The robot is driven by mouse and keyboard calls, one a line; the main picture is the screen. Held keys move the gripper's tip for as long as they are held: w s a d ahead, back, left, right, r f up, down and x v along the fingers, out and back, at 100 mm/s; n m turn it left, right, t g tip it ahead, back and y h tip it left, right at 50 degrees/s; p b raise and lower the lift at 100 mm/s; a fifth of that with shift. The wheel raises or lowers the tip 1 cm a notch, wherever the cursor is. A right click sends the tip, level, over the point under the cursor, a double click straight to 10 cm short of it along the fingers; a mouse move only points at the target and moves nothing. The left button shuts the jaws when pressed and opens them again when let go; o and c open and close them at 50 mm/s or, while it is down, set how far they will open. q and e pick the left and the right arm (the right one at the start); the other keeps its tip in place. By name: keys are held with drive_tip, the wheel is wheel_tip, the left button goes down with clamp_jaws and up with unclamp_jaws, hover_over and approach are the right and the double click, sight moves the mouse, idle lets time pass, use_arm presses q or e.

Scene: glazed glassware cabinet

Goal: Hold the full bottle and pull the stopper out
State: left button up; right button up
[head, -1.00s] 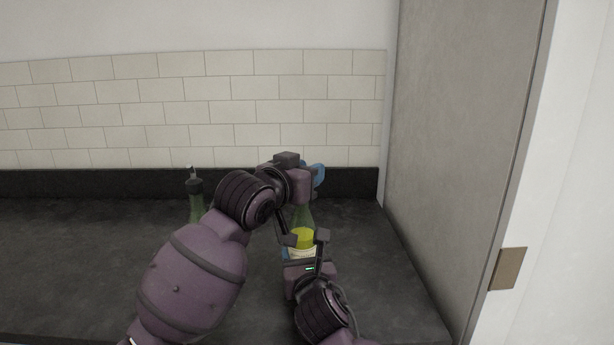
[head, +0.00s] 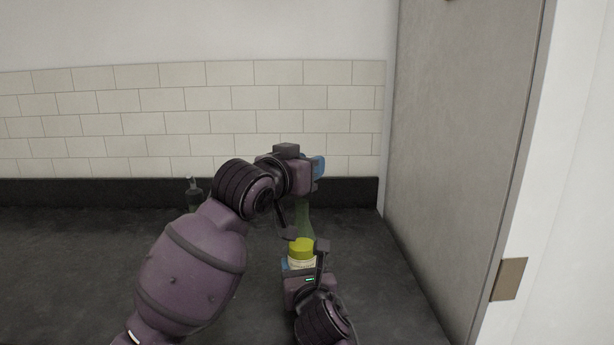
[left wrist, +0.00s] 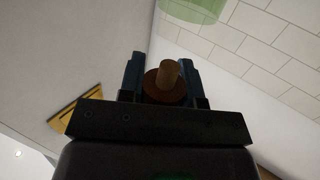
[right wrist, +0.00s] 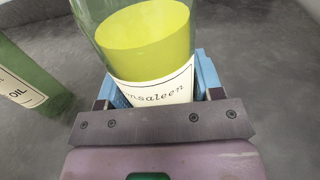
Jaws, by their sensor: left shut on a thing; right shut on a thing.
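The full bottle (right wrist: 145,40) is green glass with yellow liquid and a white label (right wrist: 160,92). My right gripper (head: 303,262) is shut around its labelled lower body; the blue fingers show in the right wrist view (right wrist: 158,88). In the head view the bottle's neck (head: 304,218) rises below my left gripper (head: 317,168). My left gripper is shut on the stopper (left wrist: 168,80), a tan cork with a brown disc, seen in the left wrist view. The cork's end shows bare, apart from the green glass at that view's top. The bottle's mouth is hidden in the head view.
A green oil bottle (right wrist: 28,80) stands left of the full bottle; a dark-topped bottle (head: 193,190) shows at the left back of the dark counter (head: 60,265). A tiled wall (head: 150,110) is behind, a tall grey panel (head: 460,130) at right.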

drive_tip(key=o, duration=1.4)
drive_tip(key=shift+c, duration=0.2)
use_arm(q)
drive_tip(key=shift+r, duration=0.8)
